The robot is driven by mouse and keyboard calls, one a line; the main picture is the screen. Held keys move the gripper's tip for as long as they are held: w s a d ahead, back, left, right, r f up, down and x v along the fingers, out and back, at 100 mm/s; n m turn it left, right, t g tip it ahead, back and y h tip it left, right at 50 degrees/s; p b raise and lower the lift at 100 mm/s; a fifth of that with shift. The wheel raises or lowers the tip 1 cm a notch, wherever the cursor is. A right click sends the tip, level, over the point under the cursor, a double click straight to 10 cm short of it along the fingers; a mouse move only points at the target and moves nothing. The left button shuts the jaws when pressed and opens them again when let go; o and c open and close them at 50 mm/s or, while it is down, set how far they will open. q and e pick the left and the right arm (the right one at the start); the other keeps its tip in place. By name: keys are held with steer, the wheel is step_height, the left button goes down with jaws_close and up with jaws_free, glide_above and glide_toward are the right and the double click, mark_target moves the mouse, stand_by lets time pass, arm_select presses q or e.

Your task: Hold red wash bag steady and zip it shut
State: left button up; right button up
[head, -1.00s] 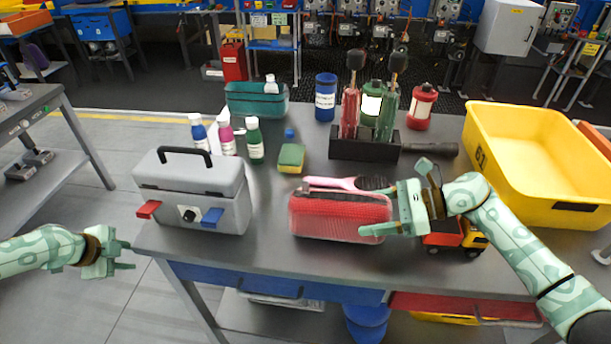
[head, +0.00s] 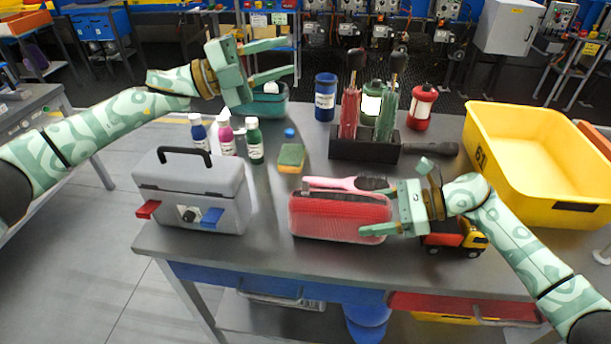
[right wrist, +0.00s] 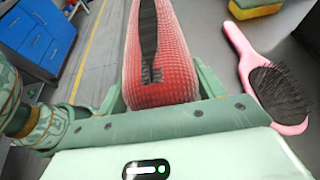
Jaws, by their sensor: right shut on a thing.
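The red wash bag (head: 335,215) lies on the grey table near the front edge. My right gripper (head: 382,213) is shut on its right end, one finger on each side. In the right wrist view the bag (right wrist: 172,80) sits between the fingers. A dark strip (right wrist: 149,30) runs along its top, ending in a notched shape near the gripper; I cannot make out a zip pull. My left gripper (head: 289,58) is open and empty, raised over the back of the table, well away from the bag.
A pink hairbrush (head: 345,184) lies just behind the bag. A grey toolbox (head: 190,185) stands left, a sponge (head: 291,157) and bottles behind. A toy truck (head: 458,238) is right of the bag, near a yellow crate (head: 535,190). A teal container (head: 262,108) is below my left gripper.

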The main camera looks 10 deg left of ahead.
arm_select(q)
steer(key=s+d+f+m+g+y, duration=0.2)
steer(key=s+d+m+g+y, duration=0.1)
steer(key=s+d+m+g, duration=0.4)
steer(key=n+y, duration=0.2)
steer(key=y, duration=1.4)
glide_above(305, 187)
step_height(305, 187, down, 6)
step_height(305, 187, down, 11)
steer(key=shift+w+f, duration=0.1)
steer(key=shift+f, duration=0.1)
jaws_close()
